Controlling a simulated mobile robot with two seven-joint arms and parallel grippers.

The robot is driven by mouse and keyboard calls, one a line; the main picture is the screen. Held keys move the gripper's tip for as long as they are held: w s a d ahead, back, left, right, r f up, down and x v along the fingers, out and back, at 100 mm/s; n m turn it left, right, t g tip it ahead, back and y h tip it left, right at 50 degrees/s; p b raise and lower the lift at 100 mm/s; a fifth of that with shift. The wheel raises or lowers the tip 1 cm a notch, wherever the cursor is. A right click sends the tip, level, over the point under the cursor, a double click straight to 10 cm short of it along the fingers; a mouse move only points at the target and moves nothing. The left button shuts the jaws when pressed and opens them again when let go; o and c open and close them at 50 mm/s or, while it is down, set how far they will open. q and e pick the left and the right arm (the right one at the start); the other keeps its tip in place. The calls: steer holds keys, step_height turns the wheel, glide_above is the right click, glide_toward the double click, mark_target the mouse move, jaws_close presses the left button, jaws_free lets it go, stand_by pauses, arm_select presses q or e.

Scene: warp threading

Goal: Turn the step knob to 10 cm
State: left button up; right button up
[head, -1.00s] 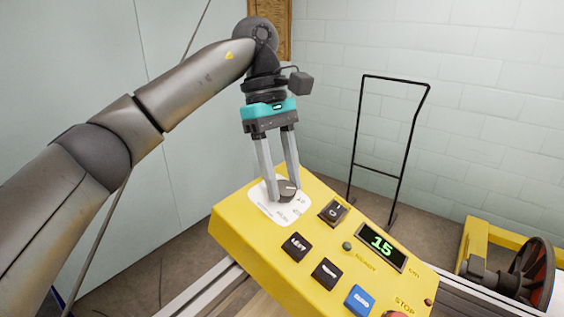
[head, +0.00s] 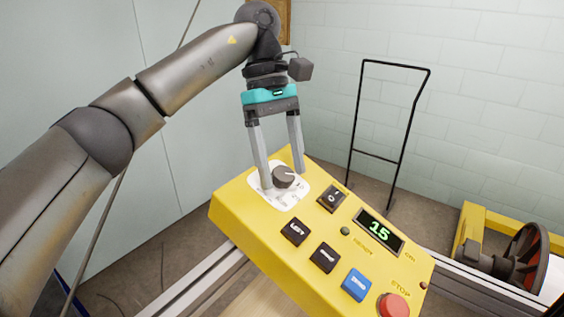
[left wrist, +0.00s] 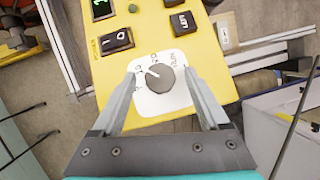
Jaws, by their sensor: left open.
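The step knob (head: 283,177) is a dark grey round dial on a white label (head: 292,199) at the far left corner of the yellow control box (head: 240,212). It also shows in the left wrist view (left wrist: 160,78), where its white pointer aims to the upper left of the dial. My left gripper (head: 282,178) is open, its two fingers on either side of the knob with gaps to it. The left wrist view shows the fingers (left wrist: 165,85) apart around the knob. The green display (head: 380,232) reads 15. My right gripper is not in view.
Near the knob are a black rocker switch (head: 332,197), black buttons (head: 295,231), a blue button (head: 356,285) and a red stop button (head: 393,305). A black frame (head: 351,130) stands behind the box, and a reel (head: 527,260) is at right.

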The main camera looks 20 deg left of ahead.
arm_select(q)
steer(key=p+v, duration=0.6)
steer(key=v, duration=0.9)
steer(key=shift+w+r, duration=0.1)
